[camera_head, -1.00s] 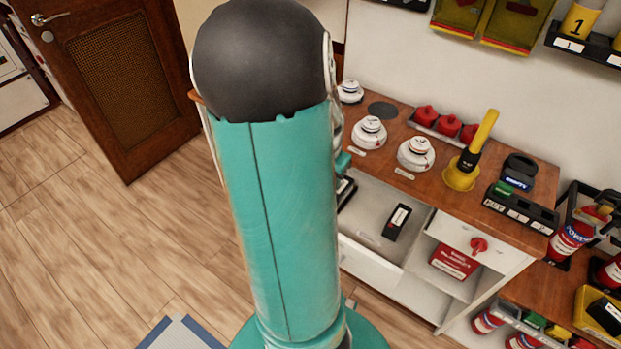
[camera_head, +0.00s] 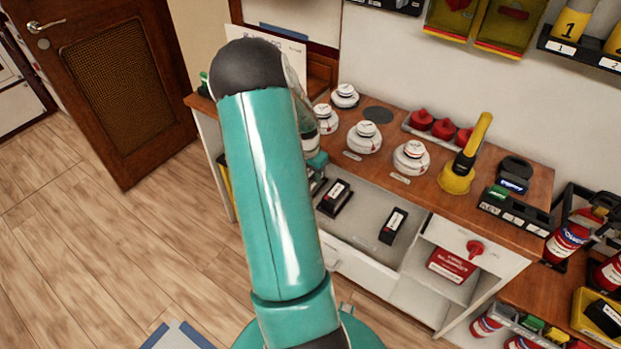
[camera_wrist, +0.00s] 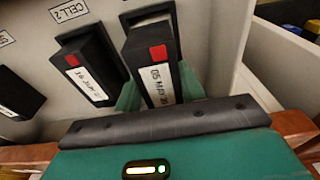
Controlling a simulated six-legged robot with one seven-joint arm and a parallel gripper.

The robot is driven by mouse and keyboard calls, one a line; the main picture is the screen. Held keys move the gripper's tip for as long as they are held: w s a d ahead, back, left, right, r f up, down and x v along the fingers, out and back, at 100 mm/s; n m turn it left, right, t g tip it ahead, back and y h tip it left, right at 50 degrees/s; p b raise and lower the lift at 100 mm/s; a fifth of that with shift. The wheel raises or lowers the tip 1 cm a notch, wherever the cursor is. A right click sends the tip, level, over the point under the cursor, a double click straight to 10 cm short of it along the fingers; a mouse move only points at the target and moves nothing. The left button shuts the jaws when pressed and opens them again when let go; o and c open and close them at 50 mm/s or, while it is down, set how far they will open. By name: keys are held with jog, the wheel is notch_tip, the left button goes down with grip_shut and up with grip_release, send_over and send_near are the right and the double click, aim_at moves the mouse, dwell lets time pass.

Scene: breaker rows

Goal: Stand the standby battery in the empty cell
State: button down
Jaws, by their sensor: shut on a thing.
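In the wrist view my gripper (camera_wrist: 158,92) is shut on a black battery (camera_wrist: 165,78) with a red mark and a white label reading "05 MAY". Whether its base touches the drawer floor is hidden. A second black battery (camera_wrist: 92,72) labelled "16 JUN" stands close beside it, near a "CELL 2" tag (camera_wrist: 69,11). A third black battery (camera_wrist: 18,97) is at the left edge. In the head view the open drawer (camera_head: 362,231) shows two batteries, one at its left (camera_head: 335,197) and one at its middle (camera_head: 393,226). My gripper there is mostly hidden behind my arm.
The wooden counter (camera_head: 400,185) above the drawer carries white round detectors (camera_head: 365,138), red knobs (camera_head: 443,128) and a yellow-handled tool (camera_head: 466,157). A drawer wall (camera_wrist: 238,40) rises close to the right of the held battery. The floor (camera_head: 120,250) at left is clear.

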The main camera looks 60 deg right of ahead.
jog(key=shift+f, duration=1.25)
jog(key=shift+f, duration=0.1)
jog(key=c, duration=0.8)
grip_release()
jog(key=shift+a, duration=0.1)
jog(key=shift+c, duration=0.2)
jog(key=r, duration=0.4)
jog(key=a+r, duration=0.1)
jog(key=r, duration=0.7)
jog(key=shift+w+a, duration=0.1)
jog(key=shift+a, duration=0.1)
